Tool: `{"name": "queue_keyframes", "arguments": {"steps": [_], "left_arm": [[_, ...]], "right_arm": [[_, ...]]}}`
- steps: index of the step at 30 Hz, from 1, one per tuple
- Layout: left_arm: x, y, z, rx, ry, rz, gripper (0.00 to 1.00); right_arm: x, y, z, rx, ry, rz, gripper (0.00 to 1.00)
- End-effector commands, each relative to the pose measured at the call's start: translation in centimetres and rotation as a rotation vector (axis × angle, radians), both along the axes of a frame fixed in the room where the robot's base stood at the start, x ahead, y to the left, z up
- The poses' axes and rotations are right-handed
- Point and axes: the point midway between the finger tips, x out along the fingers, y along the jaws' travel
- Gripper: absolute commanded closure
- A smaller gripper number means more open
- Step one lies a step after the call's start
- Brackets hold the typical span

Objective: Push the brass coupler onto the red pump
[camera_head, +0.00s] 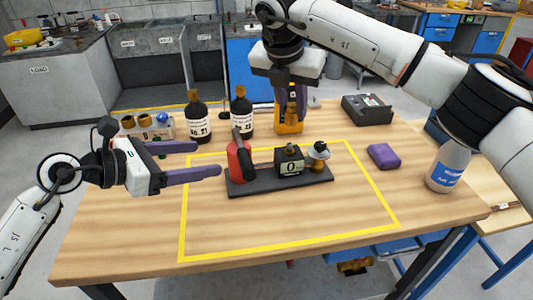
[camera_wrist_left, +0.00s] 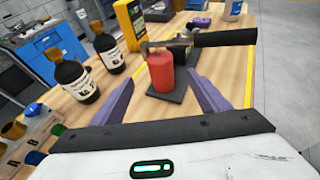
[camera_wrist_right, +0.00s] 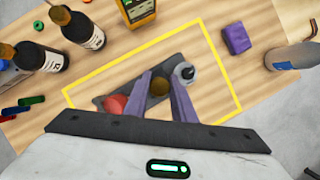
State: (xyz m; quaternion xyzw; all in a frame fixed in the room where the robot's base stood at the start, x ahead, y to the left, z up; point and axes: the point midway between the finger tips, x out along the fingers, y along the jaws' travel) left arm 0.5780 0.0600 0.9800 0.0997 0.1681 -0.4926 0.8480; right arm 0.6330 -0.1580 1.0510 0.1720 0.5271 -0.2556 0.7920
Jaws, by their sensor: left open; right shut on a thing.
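The red pump (camera_head: 238,163) stands upright at the left end of a dark base plate (camera_head: 260,188). A black handle lies across its top. My left gripper (camera_head: 207,158) is open and empty just left of the pump. In the left wrist view the pump (camera_wrist_left: 162,75) shows between and beyond the spread fingers. My right gripper (camera_head: 291,110) hangs above and behind the plate. In the right wrist view its fingers are shut on a round brass piece, seemingly the brass coupler (camera_wrist_right: 160,86). The pump's red top (camera_wrist_right: 115,104) lies below and left of it, partly hidden.
A black box marked 0 (camera_head: 290,162) and a silver-topped brass fitting (camera_head: 319,158) share the plate. Two dark bottles (camera_head: 198,120) and a yellow meter (camera_head: 289,124) stand behind. A purple block (camera_head: 384,156) and white bottle (camera_head: 448,167) are right. The taped area's front is clear.

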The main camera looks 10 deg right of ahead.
Motion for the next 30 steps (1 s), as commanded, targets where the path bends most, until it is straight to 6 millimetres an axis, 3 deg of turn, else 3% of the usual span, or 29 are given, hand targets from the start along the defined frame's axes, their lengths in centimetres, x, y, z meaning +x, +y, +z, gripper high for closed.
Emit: {"name": "queue_keyframes", "arguments": {"steps": [8, 21, 30], "left_arm": [[0.5, -0.8, -0.3, -0.004, 0.001, 0.0, 0.31], [4.0, -7.2, -3.2, -0.006, 0.002, 0.0, 0.31], [5.4, -9.5, -4.4, -0.004, 0.0, 0.0, 0.31]], "right_arm": [[0.0, 0.0, 0.0, 0.0, 0.0, 0.0, 1.0], [0.0, 0.0, 0.0, 0.0, 0.0, 0.0, 1.0], [0.0, 0.0, 0.0, 0.0, 0.0, 0.0, 1.0]]}}
